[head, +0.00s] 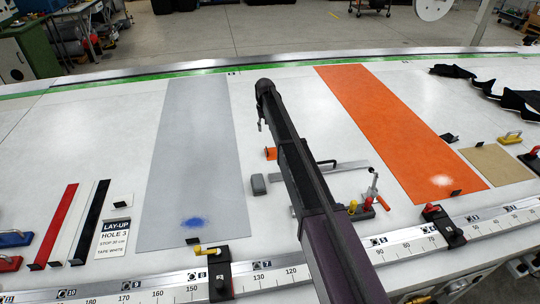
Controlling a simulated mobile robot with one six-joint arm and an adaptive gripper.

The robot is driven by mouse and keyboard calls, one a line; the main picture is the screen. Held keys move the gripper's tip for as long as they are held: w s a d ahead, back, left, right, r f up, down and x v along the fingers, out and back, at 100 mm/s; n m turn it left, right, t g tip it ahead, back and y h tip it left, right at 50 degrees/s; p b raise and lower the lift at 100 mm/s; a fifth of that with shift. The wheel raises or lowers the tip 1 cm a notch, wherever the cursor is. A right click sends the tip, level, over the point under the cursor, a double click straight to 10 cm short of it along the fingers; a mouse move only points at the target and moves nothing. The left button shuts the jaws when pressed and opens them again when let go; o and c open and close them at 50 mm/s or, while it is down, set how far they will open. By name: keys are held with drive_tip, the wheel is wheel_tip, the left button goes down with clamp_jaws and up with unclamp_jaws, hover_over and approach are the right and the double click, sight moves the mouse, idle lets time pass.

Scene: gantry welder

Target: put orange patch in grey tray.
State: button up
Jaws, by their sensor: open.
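A small orange patch (271,153) lies on the white table, just left of my arm, which may hide part of it. A long grey strip (195,140) lies flat to its left, with a blue smudge near its front end. I cannot tell whether this strip is the grey tray; no raised rim shows on it. A small dark grey block (258,185) sits in front of the orange patch. My gripper (262,122) is at the far end of the arm, above the table and beyond the patch. Its jaws are open, small in view, and nothing shows between them.
A long orange strip (395,125) with a white smudge lies right of my arm. A red-handled clamp (373,187) stands close to the arm's right. A ruler rail (170,294) with stops crosses the front. Black cloth (515,100) lies far right.

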drive_tip(key=b, duration=0.7)
approach(273, 151)
drive_tip(key=shift+s+a+f, duration=0.4)
drive_tip(key=shift+a+f, duration=0.3)
drive_tip(key=shift+a, duration=0.1)
drive_tip(key=shift+s+a+f, duration=0.4)
drive_tip(key=shift+a+f, duration=0.25)
drive_tip(key=shift+a, duration=0.15)
drive_tip(key=f+b, duration=0.3)
drive_tip(key=shift+s+d+f+b, duration=0.2)
drive_tip(key=shift+s+d+b, duration=0.05)
drive_tip(key=shift+s+b, duration=0.1)
drive_tip(key=shift+f+b, duration=0.9)
clamp_jaws()
